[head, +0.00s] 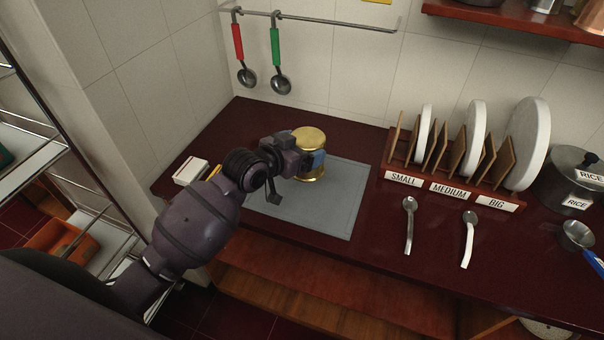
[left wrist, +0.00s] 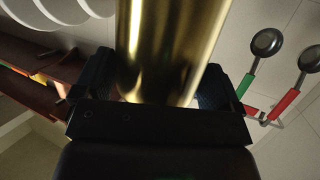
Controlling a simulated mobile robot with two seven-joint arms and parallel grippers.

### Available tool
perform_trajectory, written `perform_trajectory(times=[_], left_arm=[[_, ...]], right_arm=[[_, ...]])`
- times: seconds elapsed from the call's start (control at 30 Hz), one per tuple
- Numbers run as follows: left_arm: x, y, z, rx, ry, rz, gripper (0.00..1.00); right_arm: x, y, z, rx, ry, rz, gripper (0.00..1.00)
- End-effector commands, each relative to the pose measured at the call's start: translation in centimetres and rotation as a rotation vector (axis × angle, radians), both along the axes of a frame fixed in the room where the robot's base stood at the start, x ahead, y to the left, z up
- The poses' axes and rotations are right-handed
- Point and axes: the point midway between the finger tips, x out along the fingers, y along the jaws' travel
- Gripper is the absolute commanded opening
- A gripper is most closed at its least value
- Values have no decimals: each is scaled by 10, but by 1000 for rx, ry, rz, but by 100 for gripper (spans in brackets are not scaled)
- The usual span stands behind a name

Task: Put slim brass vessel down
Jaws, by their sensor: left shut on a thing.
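The slim brass vessel (head: 310,138) is a shiny gold cylinder, upright at the back of the grey mat (head: 340,203) on the dark red counter. My left gripper (head: 306,162) is shut around its side. In the left wrist view the vessel (left wrist: 170,45) fills the middle, between the two fingers of my left gripper (left wrist: 165,92). The vessel's base appears at or just above the mat; I cannot tell whether it touches. The arm hides part of the mat's left side. My right gripper is not in view.
A plate rack (head: 455,190) labelled SMALL, MEDIUM and BIG stands right of the mat. Two spoons (head: 409,225) lie before it, and a dark pot (head: 570,180) stands far right. Ladles (head: 279,62) hang behind. A white box (head: 190,171) lies left. The mat's front is clear.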

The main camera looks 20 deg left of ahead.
Motion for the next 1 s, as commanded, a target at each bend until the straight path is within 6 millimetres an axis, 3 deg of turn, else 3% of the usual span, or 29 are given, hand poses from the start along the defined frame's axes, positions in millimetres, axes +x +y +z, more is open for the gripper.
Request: perform_trajectory(times=[0.13, 0.37, 0.63, 1.0], left_arm=[[0, 0, -28, -2, 2, 0, 58], [0, -1, -44, -2, -1, -1, 58], [0, -1, -78, -1, 1, -2, 58], [0, -1, -84, -2, -3, -1, 58]], right_arm=[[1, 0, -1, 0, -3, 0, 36], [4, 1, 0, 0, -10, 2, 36], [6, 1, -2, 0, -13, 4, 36], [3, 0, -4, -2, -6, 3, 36]])
